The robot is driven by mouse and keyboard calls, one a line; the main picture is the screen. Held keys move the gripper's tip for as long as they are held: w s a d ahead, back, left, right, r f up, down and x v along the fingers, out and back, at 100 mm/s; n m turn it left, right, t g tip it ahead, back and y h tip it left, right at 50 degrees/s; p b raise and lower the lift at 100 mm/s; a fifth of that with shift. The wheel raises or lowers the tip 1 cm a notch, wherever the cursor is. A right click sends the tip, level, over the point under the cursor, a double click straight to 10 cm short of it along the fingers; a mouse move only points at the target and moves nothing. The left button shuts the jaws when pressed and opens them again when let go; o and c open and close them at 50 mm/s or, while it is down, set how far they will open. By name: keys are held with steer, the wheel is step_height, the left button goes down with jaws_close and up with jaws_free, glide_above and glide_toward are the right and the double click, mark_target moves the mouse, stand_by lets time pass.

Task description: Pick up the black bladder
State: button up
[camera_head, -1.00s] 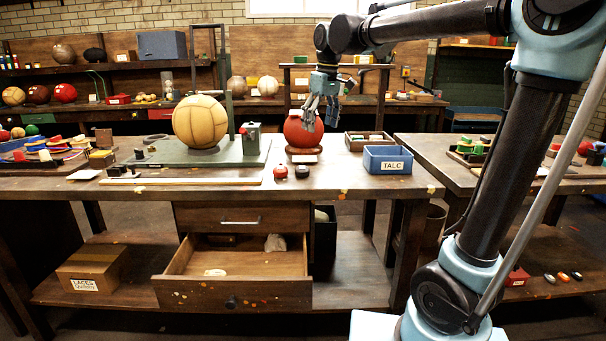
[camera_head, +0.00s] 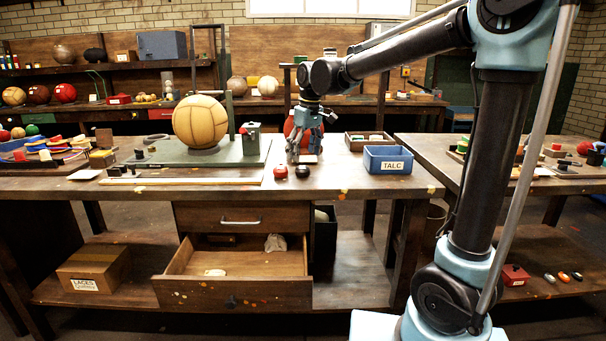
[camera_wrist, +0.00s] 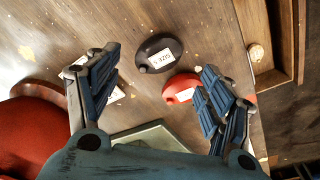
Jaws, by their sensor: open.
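The black bladder (camera_head: 302,171) is a small dark rounded thing with a white label, on the workbench near its front edge. In the wrist view the black bladder (camera_wrist: 159,53) lies ahead of my fingers, a little above and between the fingertips, with its label readable as a size tag. A red bladder (camera_head: 280,172) sits just left of it; in the wrist view the red one (camera_wrist: 183,88) is close to my right-hand finger. My gripper (camera_head: 304,155) is open and empty, pointing down above and just behind the two bladders. Its fingers (camera_wrist: 156,88) are spread apart.
A red ball (camera_head: 296,129) stands behind my gripper, partly hidden. A blue TALC box (camera_head: 388,160) is to the right, and a yellow ball (camera_head: 200,121) stands on a green board to the left. The open drawer (camera_head: 232,291) juts out below the bench front.

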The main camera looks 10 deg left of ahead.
mark_target(303, 167)
steer(key=shift+w+a+f, duration=0.1)
steer(key=shift+w+f, duration=0.05)
steer(key=shift+f, duration=0.85)
steer(key=shift+w+a+f, duration=0.1)
steer(key=shift+a+f, duration=0.05)
steer(key=shift+f, duration=0.8)
steer(key=shift+w+a+f, duration=0.1)
steer(key=shift+w+f, duration=0.05)
steer(key=shift+f, duration=0.85)
steer(key=shift+c, duration=0.3)
steer(key=c, duration=1)
